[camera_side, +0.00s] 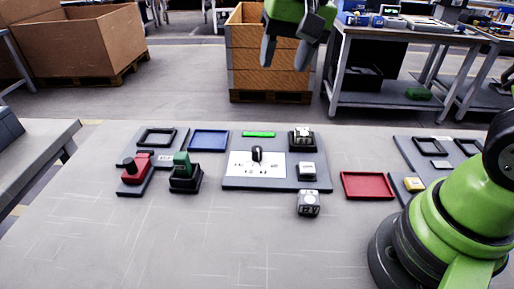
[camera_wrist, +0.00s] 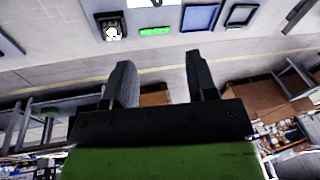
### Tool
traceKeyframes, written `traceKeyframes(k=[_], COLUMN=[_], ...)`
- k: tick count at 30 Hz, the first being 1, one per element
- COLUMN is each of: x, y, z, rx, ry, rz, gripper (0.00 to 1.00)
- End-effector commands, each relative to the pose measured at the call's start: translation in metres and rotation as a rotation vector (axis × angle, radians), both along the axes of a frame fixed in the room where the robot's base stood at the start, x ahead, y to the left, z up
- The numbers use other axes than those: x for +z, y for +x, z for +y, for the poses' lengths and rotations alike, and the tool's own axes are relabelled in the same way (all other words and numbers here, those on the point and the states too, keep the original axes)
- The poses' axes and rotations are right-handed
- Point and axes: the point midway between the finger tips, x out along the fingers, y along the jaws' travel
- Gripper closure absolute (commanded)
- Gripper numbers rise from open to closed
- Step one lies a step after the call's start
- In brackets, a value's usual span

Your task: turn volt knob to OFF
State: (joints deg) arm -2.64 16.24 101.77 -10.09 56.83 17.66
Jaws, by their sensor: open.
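A grey panel (camera_side: 230,183) lies mid-table with a white plate (camera_side: 245,172) on it. A black knob (camera_side: 257,154) stands upright on the plate; its markings are too small to read, so I cannot tell its setting. A green strip (camera_side: 258,134) sits behind the knob and also shows in the wrist view (camera_wrist: 155,31). A black block with a pale top (camera_side: 301,137) is at the panel's back right; I cannot tell whether it is also a knob. My gripper (camera_side: 286,52) is open and empty, high above and behind the panel. In the wrist view my gripper (camera_wrist: 160,68) has its fingers apart.
Left of the panel stand a red-topped block (camera_side: 135,172), a green-handled block (camera_side: 185,172), a black frame (camera_side: 157,138) and a blue tray (camera_side: 209,140). A small grey cube (camera_side: 308,204) is in front. A red tray (camera_side: 367,186) lies right. The front table is clear.

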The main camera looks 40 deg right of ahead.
Motion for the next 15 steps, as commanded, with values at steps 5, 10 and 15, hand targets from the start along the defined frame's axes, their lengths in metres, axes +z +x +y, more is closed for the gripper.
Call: traceKeyframes(k=[5, 10, 15], x=[-0.064, -0.114, -0.138], y=[0.041, 0.06, 0.065], z=[0.001, 0.002, 0.003], rx=[-0.058, -0.1, -0.119], ry=[-0.027, -0.051, -0.063], rz=[0.125, 0.202, 0.233], gripper=[0.48, 0.48, 0.48])
